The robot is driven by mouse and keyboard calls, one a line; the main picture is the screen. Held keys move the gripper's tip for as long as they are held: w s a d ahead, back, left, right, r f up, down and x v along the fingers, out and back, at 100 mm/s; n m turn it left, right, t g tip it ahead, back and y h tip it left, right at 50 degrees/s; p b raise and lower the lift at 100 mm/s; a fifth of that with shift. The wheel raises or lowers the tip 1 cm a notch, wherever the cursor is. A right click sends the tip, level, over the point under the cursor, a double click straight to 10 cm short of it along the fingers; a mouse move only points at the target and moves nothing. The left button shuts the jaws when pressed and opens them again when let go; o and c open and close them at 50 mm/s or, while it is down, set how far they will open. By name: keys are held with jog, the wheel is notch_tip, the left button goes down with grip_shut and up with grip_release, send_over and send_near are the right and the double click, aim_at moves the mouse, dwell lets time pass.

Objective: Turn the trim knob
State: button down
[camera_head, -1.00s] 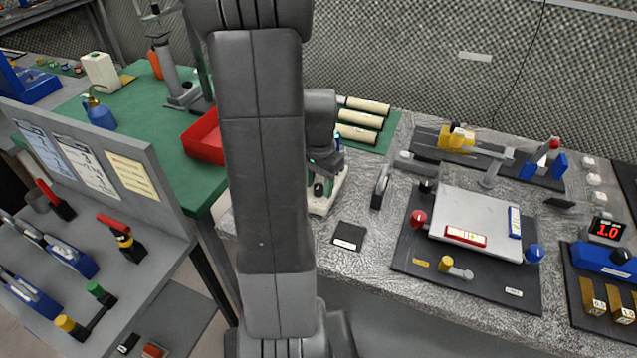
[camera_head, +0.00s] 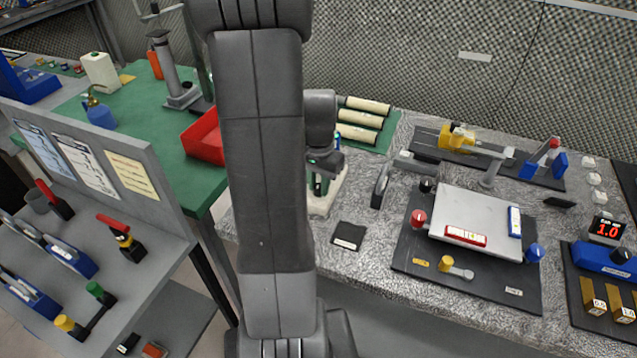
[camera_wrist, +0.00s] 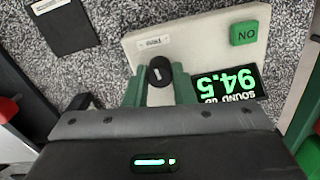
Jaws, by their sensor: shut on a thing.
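The trim knob (camera_wrist: 160,72) is a round black knob with a white pointer mark, on a pale panel (camera_wrist: 205,45). My gripper (camera_wrist: 158,84) has its two green fingers on either side of the knob and is shut on it. In the wrist view the pointer mark runs roughly up and down. A display (camera_wrist: 228,88) beside the knob reads 94.5 SOUND dB, upside down in this view. In the head view my gripper (camera_head: 320,184) is over the pale panel (camera_head: 338,190), partly hidden by my arm.
A green ON button (camera_wrist: 244,33) and a small label (camera_wrist: 153,42) are on the same panel. A black square plate (camera_head: 348,236) lies in front of it. A red bin (camera_head: 203,138) stands left, and a grey plate fixture (camera_head: 475,218) right.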

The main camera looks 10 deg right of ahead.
aim_at(318, 186)
jog(key=n, duration=0.6)
jog(key=shift+n+b, duration=0.3)
jog(key=shift+n, duration=0.1)
jog(key=n, duration=0.5)
jog(key=shift+n, duration=0.3)
jog(key=c, duration=1.2)
grip_release()
notch_tip(318, 186, up, 14)
jog(key=shift+f, duration=0.1)
notch_tip(318, 186, down, 14)
jog(key=shift+r, duration=0.1)
